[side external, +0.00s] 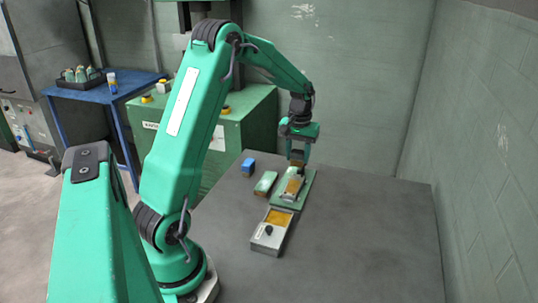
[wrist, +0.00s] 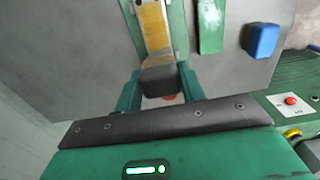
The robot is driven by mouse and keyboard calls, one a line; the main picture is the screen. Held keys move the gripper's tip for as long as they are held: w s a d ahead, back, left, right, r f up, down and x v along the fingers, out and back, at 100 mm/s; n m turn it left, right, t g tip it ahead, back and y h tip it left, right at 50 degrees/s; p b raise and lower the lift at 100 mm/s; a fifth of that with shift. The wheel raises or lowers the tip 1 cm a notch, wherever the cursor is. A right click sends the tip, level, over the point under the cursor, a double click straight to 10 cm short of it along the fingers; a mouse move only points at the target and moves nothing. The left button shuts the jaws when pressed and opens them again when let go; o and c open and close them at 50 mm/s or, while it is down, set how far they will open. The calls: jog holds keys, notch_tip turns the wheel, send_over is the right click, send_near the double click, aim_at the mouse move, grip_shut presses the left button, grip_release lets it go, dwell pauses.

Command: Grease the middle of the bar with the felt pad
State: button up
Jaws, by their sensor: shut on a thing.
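My gripper (side external: 298,158) is shut on the felt pad, a dark grey-brown block (wrist: 160,80) between its two green fingers in the wrist view. My gripper points down over the far end of the green base (side external: 307,190). The bar (side external: 292,187) lies along this base, pale metal with an amber-yellow stretch on top. In the wrist view the yellow stretch (wrist: 154,28) runs up from just beyond the pad. The pad is over or on the bar's far end; I cannot tell whether it touches.
A grey metal tray (side external: 267,237) with a yellow-filled recess and a dark knob stands nearer the camera. The table's right side is clear up to the wall.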

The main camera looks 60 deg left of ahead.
jog(key=shift+r, duration=1.2)
jog(key=shift+s, duration=0.1)
